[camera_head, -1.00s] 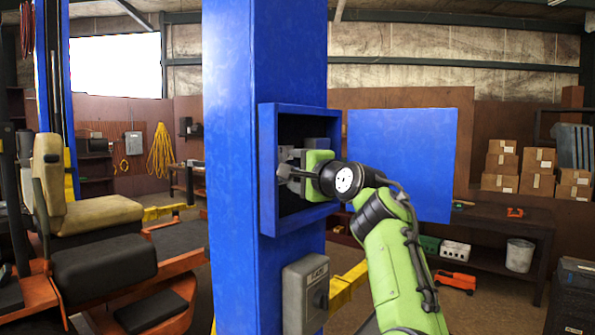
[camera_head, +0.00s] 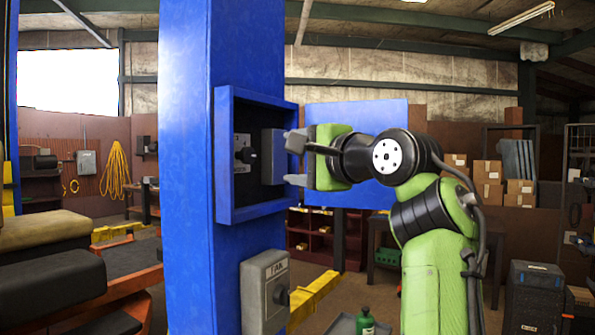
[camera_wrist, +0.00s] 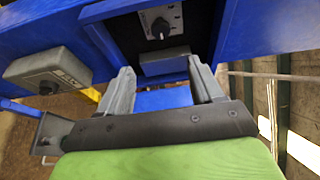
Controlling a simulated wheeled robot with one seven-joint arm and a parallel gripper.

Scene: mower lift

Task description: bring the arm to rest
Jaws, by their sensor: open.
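My gripper (camera_head: 296,161) is open and empty, just outside the right edge of the blue box (camera_head: 224,160) on the blue lift column (camera_head: 185,230). Its two grey fingers also show apart in the wrist view (camera_wrist: 163,88), with nothing between them. My green and black arm is raised and bent, reaching left toward the column. Inside the box a panel with a dark knob (camera_head: 245,155) shows; the knob also appears in the wrist view (camera_wrist: 160,27). A grey block (camera_head: 271,156) sits to the right of the knob. The blue door (camera_head: 362,140) stands open behind my gripper.
A grey switch box (camera_head: 264,290) is on the column below the blue box. A mower seat (camera_head: 40,228) is at the left. Cardboard boxes (camera_head: 487,180) and a black cabinet (camera_head: 533,297) stand at the right. A green bottle (camera_head: 365,322) is low in front.

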